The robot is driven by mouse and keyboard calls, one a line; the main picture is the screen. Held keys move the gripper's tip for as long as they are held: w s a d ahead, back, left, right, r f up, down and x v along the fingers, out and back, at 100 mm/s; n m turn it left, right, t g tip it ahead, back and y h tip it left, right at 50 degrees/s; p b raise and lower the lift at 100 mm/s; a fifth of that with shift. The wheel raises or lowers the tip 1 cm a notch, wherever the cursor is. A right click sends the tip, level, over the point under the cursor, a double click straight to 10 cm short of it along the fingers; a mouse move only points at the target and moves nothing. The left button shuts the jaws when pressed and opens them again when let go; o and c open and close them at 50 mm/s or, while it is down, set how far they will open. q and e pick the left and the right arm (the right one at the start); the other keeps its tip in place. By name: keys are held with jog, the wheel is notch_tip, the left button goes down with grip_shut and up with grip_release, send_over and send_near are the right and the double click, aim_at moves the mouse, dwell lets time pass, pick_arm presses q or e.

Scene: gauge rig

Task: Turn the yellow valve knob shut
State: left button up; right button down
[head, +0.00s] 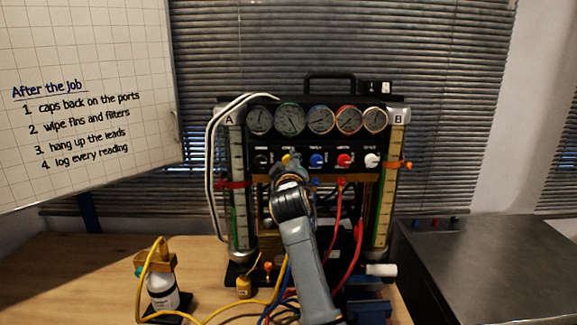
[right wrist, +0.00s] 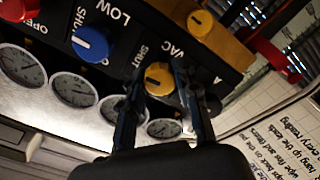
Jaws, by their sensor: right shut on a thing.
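The yellow valve knob (right wrist: 158,78) is on the black panel of the gauge rig, between the blue and black knobs. In the right wrist view it sits between the two dark fingers of my right gripper (right wrist: 158,95), which is shut on it from both sides. The lettering "SHUT" and "VAC" is beside it. In the head view my right gripper (head: 289,168) reaches up to the panel and mostly covers the yellow knob (head: 286,157). My left gripper is not in view.
The blue knob (head: 317,160), red knob (head: 344,160), white knob (head: 372,160) and black knob (head: 261,160) share the row. Several gauges (head: 320,119) are above. Hoses (head: 337,225) hang below. A bottle (head: 163,290) stands on the table at left.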

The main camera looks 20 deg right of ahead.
jog(key=shift+f+m, duration=0.1)
jog(key=shift+m, duration=0.5)
jog(key=c, duration=1)
grip_release()
jog(key=shift+s, duration=0.1)
jog(key=v, duration=0.7)
jog(key=shift+s+a, duration=0.1)
jog(key=shift+s, duration=0.05)
